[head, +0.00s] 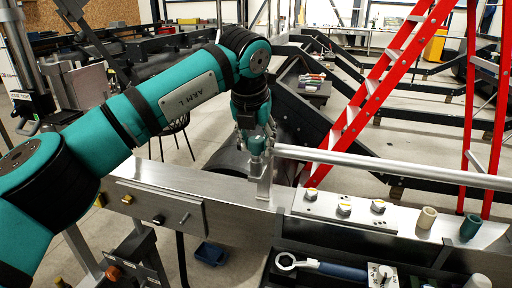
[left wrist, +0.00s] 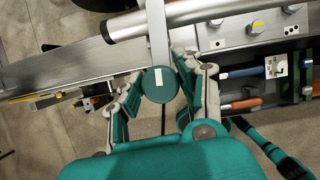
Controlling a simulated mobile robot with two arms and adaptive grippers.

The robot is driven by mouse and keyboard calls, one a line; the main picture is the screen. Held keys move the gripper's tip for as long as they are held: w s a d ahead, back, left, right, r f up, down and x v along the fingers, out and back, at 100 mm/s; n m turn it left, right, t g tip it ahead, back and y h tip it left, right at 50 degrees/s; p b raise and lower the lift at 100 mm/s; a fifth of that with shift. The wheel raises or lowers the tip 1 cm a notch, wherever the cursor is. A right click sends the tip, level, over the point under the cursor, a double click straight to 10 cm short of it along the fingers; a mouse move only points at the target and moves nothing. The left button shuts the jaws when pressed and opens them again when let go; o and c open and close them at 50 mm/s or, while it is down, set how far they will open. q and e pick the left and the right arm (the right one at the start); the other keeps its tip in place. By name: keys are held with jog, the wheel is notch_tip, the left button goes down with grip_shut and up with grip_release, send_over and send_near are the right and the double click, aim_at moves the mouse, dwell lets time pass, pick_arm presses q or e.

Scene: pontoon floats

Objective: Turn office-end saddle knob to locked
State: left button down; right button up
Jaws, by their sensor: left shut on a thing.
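The saddle knob (left wrist: 160,84) is a round teal knob with a white stripe on its face. In the left wrist view the stripe runs nearly straight up and down, roughly in line with the upright metal saddle bracket behind it. The knob also shows in the head view (head: 257,147), at the near end of a long silver bar (head: 370,165). My left gripper (left wrist: 161,92) is shut on the knob, one finger on each side. The fingers hide the knob's sides. Any lock marking cannot be made out. My right gripper is in neither view.
A metal beam (head: 235,192) runs beneath the knob. A plate with several yellow-marked knobs (head: 344,208), a beige cup (head: 427,217) and a teal cup (head: 470,227) stand to the right. A blue-handled wrench (head: 340,271) lies in front. A red ladder (head: 375,90) stands behind.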

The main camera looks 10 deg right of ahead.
pick_arm(q)
jog(key=shift+w+r+n+y, duration=0.1)
jog(key=shift+n+y, duration=0.2)
jog(key=shift+n, duration=0.4)
jog(key=c, duration=0.9)
grip_release()
jog(key=shift+o, duration=0.2)
jog(key=v, duration=1.2)
